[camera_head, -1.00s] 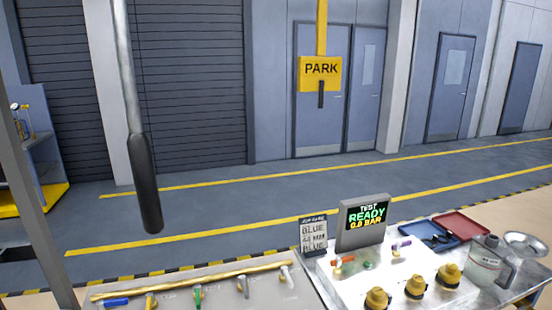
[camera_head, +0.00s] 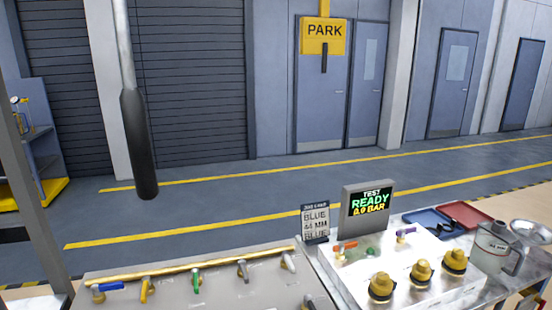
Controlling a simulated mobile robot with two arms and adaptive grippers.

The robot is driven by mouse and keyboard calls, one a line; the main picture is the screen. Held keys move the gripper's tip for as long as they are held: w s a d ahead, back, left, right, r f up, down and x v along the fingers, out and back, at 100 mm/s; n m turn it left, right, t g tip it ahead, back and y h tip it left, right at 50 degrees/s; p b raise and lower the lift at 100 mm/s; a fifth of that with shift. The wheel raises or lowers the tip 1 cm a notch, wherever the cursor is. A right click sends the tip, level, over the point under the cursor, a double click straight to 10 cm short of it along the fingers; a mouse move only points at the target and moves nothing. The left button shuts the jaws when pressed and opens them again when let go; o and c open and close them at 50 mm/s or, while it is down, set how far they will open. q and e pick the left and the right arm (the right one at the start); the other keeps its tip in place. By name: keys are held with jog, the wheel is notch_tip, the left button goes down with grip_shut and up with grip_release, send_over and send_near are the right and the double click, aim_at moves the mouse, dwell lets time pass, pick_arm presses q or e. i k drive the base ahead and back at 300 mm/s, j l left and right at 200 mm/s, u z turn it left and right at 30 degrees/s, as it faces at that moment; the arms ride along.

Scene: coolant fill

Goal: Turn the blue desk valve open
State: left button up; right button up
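The blue desk valve (camera_head: 110,287) is at the left end of the grey valve panel (camera_head: 220,292), at the bottom left of the head view. Its blue handle points sideways to the right from a brass body, along the panel's length. The yellow (camera_head: 146,287), green (camera_head: 196,280) and grey (camera_head: 243,269) valves stand to its right, their handles lying in other directions. Neither gripper shows in the head view, so nothing is seen touching the blue valve.
A test display (camera_head: 367,207) reads READY and a bar value beside a small card (camera_head: 315,221) reading BLUE. Brass fittings (camera_head: 421,273), trays (camera_head: 465,219) and a clear jug (camera_head: 492,246) stand to the right. A black-gripped pole (camera_head: 138,145) hangs at upper left.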

aim_at(95, 289)
jog(key=j+u, duration=0.1)
jog(key=u, duration=0.25)
jog(key=j+u, duration=0.1)
jog(key=u, duration=0.25)
jog(key=j+u, duration=0.1)
jog(key=u, duration=0.25)
